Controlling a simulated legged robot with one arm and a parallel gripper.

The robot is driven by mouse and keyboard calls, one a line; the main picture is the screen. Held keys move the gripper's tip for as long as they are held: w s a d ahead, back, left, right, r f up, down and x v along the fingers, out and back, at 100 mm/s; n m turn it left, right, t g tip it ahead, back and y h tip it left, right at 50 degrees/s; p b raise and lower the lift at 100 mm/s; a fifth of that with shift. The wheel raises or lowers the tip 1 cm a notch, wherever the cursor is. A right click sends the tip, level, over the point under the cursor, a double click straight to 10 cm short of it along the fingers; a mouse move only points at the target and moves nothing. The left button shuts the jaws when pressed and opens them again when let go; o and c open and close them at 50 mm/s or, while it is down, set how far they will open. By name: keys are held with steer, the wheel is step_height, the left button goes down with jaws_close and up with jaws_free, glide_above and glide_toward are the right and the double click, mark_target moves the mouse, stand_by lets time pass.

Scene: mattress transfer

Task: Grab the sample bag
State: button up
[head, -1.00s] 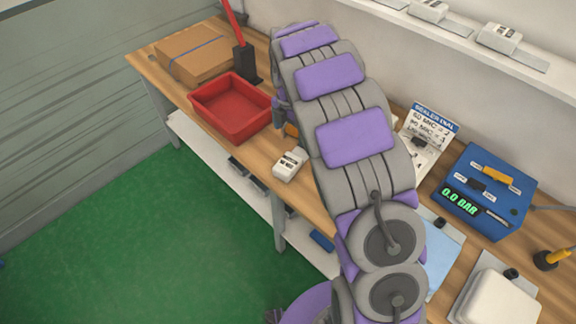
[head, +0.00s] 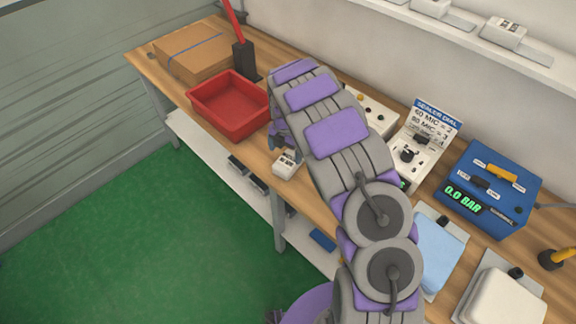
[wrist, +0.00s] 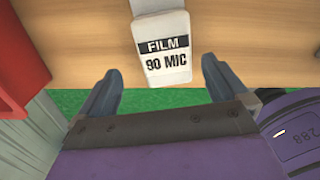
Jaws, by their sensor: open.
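A white piece labelled "FILM 90 MIC" (wrist: 162,48) lies at the front edge of the wooden bench in the wrist view, its labelled end over the edge. It also shows in the head view (head: 287,165), just below the end of my arm. It is the only bag-like thing near my gripper; I cannot tell for sure that it is the sample bag. My gripper (wrist: 160,72) is open and empty, with one finger on each side of the label in the picture. A gap shows between each finger and the piece. In the head view my arm hides most of the gripper.
A red tray (head: 228,128) stands left of my gripper, with a cardboard box (head: 195,50) behind it. A sealer dial unit (head: 405,158), a blue pressure box (head: 487,190), a light blue pad (head: 440,255) and a white pad (head: 500,300) are to the right.

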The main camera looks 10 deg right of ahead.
mark_target(287, 160)
steer(key=shift+d+f+b, duration=0.15)
steer(key=shift+f+b, duration=0.15)
steer(key=shift+f, duration=0.7)
steer(key=shift+d+f+b, duration=0.2)
steer(key=shift+f+b, duration=0.1)
steer(key=shift+f, duration=0.75)
steer(key=shift+d+f+b, duration=0.15)
steer(key=shift+f+b, duration=0.15)
steer(key=shift+f, duration=0.7)
steer(key=shift+r, duration=0.1)
steer(key=shift+c, duration=0.3)
steer(key=c, duration=1)
steer(key=shift+a, duration=0.25)
steer(key=shift+r+p, duration=0.2)
steer(key=shift+p, duration=0.15)
